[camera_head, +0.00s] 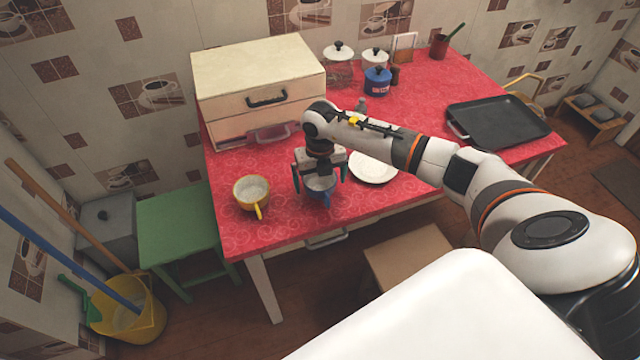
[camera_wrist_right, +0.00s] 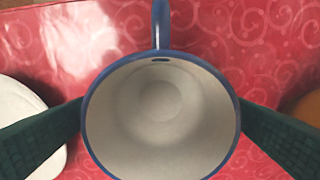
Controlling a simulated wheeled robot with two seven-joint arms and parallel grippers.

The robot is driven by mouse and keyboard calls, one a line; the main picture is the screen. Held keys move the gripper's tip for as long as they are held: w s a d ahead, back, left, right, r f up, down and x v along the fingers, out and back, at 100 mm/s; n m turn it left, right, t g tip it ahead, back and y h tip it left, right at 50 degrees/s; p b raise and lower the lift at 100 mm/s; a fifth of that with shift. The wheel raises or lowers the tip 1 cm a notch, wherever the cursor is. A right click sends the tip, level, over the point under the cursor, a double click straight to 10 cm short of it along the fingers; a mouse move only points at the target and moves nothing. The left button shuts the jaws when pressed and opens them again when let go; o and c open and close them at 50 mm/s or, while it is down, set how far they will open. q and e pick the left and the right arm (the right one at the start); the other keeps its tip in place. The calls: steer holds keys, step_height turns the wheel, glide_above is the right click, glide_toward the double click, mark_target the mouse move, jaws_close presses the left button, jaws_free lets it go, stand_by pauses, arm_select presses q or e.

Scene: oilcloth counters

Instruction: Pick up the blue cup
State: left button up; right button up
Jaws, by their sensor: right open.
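The blue cup (camera_head: 321,187) stands on the red oilcloth table near its front edge, and its inside is pale. In the right wrist view the cup (camera_wrist_right: 160,118) fills the middle, with its blue rim facing the camera and its handle at the top. My right gripper (camera_head: 320,182) is directly over the cup, pointing down. Its two dark green fingers (camera_wrist_right: 161,132) are spread on either side of the cup, close to its rim. I cannot tell whether they touch the wall. My left gripper is not in view.
A yellow cup (camera_head: 252,191) stands left of the blue cup, and a white plate (camera_head: 373,168) lies to the right. A cream drawer box (camera_head: 258,75) stands behind. A black tray (camera_head: 497,120) lies at the right of the red table (camera_head: 290,232). A green stool (camera_head: 176,222) stands left.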

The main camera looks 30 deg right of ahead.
steer(key=c, duration=1.1)
